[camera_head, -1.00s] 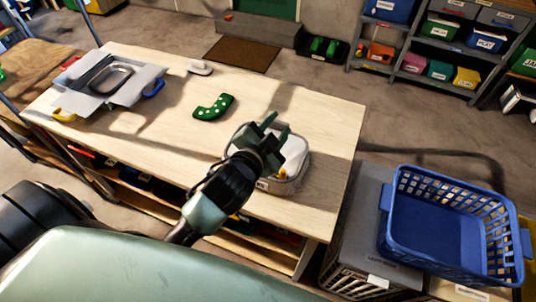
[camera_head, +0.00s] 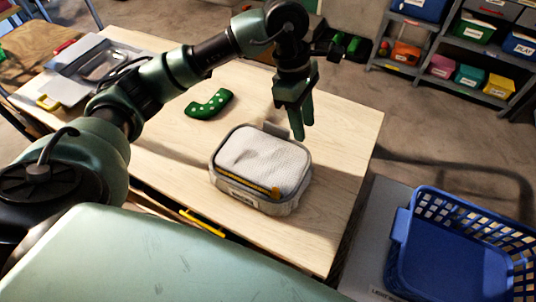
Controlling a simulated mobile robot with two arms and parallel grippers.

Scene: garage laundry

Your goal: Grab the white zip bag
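The white zip bag (camera_head: 262,160) looks like a pale, textured bundle with a yellow strip (camera_head: 248,184) along its near side. It lies in a grey, rounded container (camera_head: 221,181) with a label on its front, on the wooden table. My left gripper (camera_head: 303,128) points down above the far right edge of the container, apart from the bag. Its two fingers show a small gap, and nothing is seen between them. My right gripper is not in view.
A green spotted curved object (camera_head: 209,104) lies left of the container. A metal tray (camera_head: 100,65) is at the table's far left, partly behind my arm. A blue basket (camera_head: 450,260) stands at lower right. The table right of the container is clear.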

